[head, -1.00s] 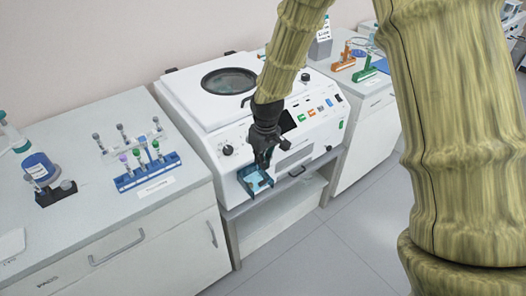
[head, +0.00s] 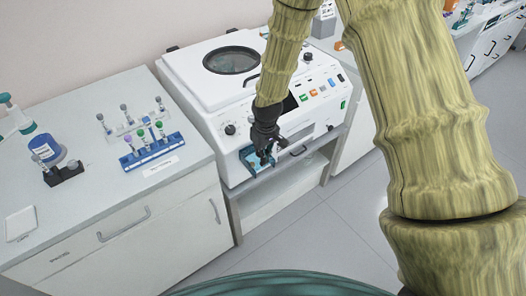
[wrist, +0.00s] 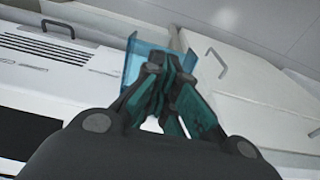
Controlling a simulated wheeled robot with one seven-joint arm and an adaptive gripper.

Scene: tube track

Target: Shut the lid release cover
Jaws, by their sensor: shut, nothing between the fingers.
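The lid release cover (head: 247,157) is a small translucent blue panel at the lower left front of the white centrifuge (head: 205,90). In the wrist view the cover (wrist: 133,62) stands out beyond my fingers, and they hide part of it. My gripper (head: 267,159) is shut and empty, in front of the cover's right part in the head view. In the wrist view my gripper (wrist: 168,65) overlaps the cover's right part. I cannot tell whether the fingertips touch it, nor the cover's exact angle.
Open floor (head: 300,225) lies in front.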

